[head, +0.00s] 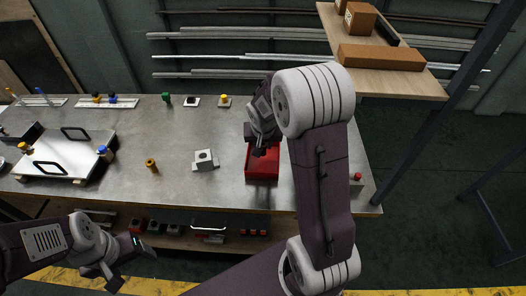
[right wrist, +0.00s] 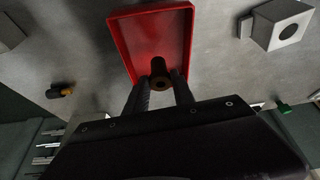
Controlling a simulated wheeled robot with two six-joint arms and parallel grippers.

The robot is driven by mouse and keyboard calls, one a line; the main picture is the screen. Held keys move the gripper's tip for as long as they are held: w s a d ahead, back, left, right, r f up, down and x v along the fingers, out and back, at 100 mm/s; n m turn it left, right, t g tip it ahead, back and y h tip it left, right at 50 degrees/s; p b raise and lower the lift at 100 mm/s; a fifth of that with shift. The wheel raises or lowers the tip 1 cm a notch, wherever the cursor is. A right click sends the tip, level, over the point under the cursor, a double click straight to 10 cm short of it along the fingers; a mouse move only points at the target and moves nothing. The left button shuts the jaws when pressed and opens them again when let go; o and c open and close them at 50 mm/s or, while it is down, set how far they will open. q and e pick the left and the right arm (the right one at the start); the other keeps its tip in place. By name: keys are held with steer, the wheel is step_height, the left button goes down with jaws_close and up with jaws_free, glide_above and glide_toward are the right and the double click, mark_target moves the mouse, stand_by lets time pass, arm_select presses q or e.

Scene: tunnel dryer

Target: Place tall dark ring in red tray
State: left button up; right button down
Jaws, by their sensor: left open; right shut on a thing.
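The tall dark ring (right wrist: 160,68) is a dark brown hollow cylinder, seen in the right wrist view between the two fingers of my right gripper (right wrist: 160,88). That gripper is shut on it over the red tray (right wrist: 122,42). I cannot tell whether the ring touches the tray floor. In the head view the red tray (head: 262,175) lies near the table's front edge, with my right gripper (head: 261,148) above its back part; the ring is not clearly seen there. My left gripper (head: 131,266) is open and empty, in front of the table at the lower left.
A pale block with a round hole (head: 205,158) and a small brass-coloured ring (head: 151,165) stand left of the tray. A white board with black handles (head: 66,158) is further left. A red button (head: 357,176) is at the right table edge.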

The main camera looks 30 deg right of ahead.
step_height(320, 180, down, 4)
steer(key=shift+f+b, duration=0.1)
steer(key=shift+b, duration=0.45)
steer(key=c, duration=1.1)
jaws_free()
steer(key=shift+o, duration=0.2)
